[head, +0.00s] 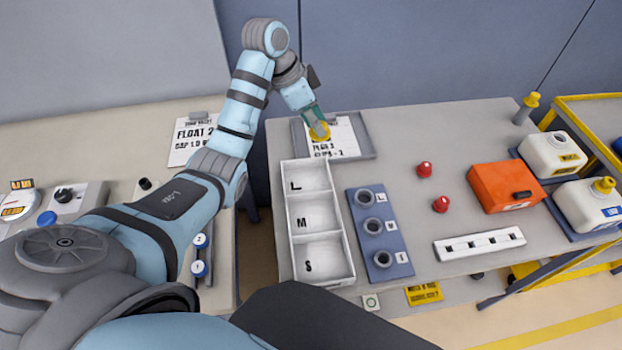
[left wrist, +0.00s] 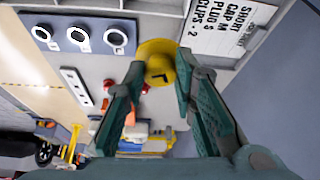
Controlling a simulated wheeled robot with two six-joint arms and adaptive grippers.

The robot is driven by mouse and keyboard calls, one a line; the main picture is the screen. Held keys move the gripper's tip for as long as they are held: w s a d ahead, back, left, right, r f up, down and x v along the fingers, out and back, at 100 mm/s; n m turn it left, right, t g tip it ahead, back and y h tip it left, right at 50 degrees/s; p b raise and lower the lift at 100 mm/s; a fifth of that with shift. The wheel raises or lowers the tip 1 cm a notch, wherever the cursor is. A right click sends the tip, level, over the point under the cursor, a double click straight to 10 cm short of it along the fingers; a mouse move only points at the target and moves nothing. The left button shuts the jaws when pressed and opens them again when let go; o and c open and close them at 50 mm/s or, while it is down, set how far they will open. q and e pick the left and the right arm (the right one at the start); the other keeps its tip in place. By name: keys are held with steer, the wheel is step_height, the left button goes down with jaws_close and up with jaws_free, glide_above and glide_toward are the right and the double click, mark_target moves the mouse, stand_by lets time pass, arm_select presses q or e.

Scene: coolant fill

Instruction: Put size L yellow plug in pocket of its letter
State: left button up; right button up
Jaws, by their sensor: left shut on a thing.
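My left gripper (head: 316,122) is shut on a yellow plug (head: 319,132), above the paper sheet at the back of the table. In the left wrist view the yellow plug (left wrist: 157,58) sits between the two green fingers of the gripper (left wrist: 160,68), with a dark mark like an L on its face. The white tray (head: 349,257) has three pockets lettered L, M and S from back to front. They look empty. The L pocket (head: 312,177) is nearest the gripper, in front of it. My right gripper is not in view.
A blue-grey block (head: 360,228) with three lettered rings stands right of the tray. Two red caps (head: 424,169), an orange box (head: 505,187), a white slotted strip (head: 479,243) and white jugs (head: 551,154) lie further right. A framed sheet (head: 346,138) lies behind the tray.

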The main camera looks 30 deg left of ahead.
arm_select(q)
steer(key=f, duration=0.8)
steer(key=s+f, duration=0.1)
steer(key=f, duration=0.4)
step_height(320, 180, down, 4)
steer(key=shift+w+r+b, duration=0.15)
steer(key=shift+r+b, duration=0.1)
steer(key=shift+b, duration=0.2)
steer(key=shift+d+f, duration=0.1)
steer(key=shift+f, duration=0.25)
steer(key=shift+r, duration=0.1)
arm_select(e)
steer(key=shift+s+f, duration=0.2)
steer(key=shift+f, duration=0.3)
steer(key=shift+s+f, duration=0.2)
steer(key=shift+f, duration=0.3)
arm_select(q)
steer(key=o, duration=0.8)
steer(key=shift+c, duration=0.2)
